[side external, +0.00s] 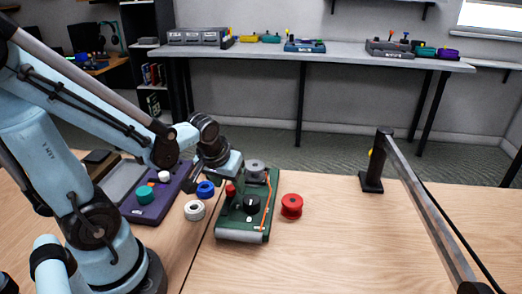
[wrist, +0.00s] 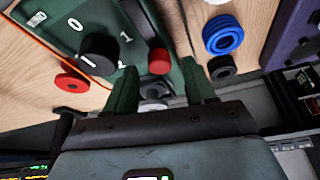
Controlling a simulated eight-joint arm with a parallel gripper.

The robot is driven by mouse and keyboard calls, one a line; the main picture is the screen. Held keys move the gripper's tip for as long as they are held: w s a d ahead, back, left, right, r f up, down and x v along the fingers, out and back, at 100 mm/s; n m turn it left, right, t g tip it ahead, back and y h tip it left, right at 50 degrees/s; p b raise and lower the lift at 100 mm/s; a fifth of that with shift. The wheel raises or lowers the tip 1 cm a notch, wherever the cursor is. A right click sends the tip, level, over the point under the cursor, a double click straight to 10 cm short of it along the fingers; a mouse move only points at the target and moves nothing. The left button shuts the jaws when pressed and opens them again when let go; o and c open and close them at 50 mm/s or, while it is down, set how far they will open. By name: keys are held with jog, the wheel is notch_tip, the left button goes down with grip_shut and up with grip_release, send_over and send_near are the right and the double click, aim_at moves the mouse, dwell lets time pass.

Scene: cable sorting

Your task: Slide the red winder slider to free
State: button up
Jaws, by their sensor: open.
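The green winder (side external: 240,228) sits on the wooden table. Its red slider (side external: 230,190) is a small round knob on its left part. In the wrist view the red slider (wrist: 158,62) stands beside a dark slot, with the black dial (wrist: 97,55) to its left. Markings 0 and 1 show on the green panel, but no word "free" is legible. My gripper (wrist: 160,76) is open, its two green fingers apart with the red slider at or just beyond the gap between their tips. I cannot tell whether either finger touches it.
A red spool (side external: 291,206) lies right of the winder. A blue spool (side external: 205,189) and a white spool (side external: 194,210) lie to its left, beside a purple board (side external: 140,212). An orange cable (side external: 267,203) runs over the winder. The table's right part is clear up to a black stand (side external: 371,182).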

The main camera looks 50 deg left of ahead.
jog(key=shift+w+a+f, duration=0.15)
jog(key=shift+w+f, duration=0.05)
jog(key=shift+f, duration=0.4)
grip_shut()
